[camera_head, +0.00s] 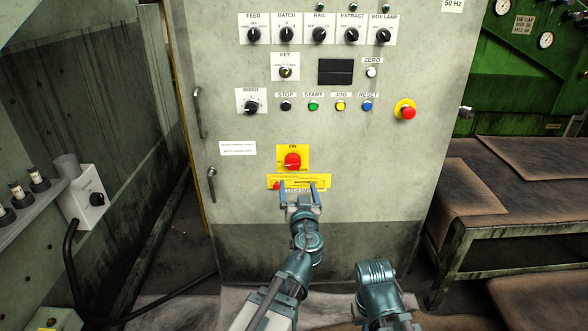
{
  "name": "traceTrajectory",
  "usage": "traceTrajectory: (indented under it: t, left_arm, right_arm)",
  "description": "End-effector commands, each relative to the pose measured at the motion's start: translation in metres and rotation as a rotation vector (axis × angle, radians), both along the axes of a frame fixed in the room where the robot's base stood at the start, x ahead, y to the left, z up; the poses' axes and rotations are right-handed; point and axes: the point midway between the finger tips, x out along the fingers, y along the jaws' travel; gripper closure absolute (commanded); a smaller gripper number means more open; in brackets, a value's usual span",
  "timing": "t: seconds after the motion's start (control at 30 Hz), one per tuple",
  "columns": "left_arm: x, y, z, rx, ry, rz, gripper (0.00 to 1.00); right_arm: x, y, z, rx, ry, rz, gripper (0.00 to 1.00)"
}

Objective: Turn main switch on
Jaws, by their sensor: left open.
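The main switch (292,160) is a red rotary knob on a yellow plate, low on the front of the grey-green control cabinet (380,165). An "ON" label shows above the knob. A yellow lockout strip (321,181) lies just below it, with a small red part at its left end. My left gripper (298,186) is open, its two fingers pointing up at the cabinet in front of the strip, just below the knob. Nothing shows between the fingers. I cannot tell if they touch the panel. My right arm shows at the bottom right, but its gripper is not visible.
Rotary knobs, push buttons and a red emergency stop (407,112) sit higher on the cabinet. Door handles (212,185) stick out at its left edge. A dark workbench (520,200) stands at the right. A small switch box (85,200) is on the left wall.

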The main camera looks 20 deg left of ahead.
Motion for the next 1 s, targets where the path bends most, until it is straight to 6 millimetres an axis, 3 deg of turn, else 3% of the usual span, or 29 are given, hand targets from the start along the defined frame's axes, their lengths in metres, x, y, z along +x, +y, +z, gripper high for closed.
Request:
traceTrajectory:
  t: [0.2, 0.5, 0.7, 1.0]
  left_arm:
    - [0.047, 0.016, 0.0, 0.0, 0.0, 0.003, 0.05]
    - [0.096, 0.035, 0.0, 0.0, 0.001, 0.002, 0.05]
    - [0.111, 0.041, 0.0, 0.0, 0.001, 0.001, 0.05]
    - [0.115, 0.043, 0.0, 0.0, 0.001, 0.0, 0.05]
  right_arm:
    - [0.0, 0.0, 0.0, 0.0, 0.0, 0.0, 1.0]
    - [0.0, 0.0, 0.0, 0.0, 0.0, 0.0, 1.0]
    - [0.0, 0.0, 0.0, 0.0, 0.0, 0.0, 1.0]
    - [0.0, 0.0, 0.0, 0.0, 0.0, 0.0, 1.0]
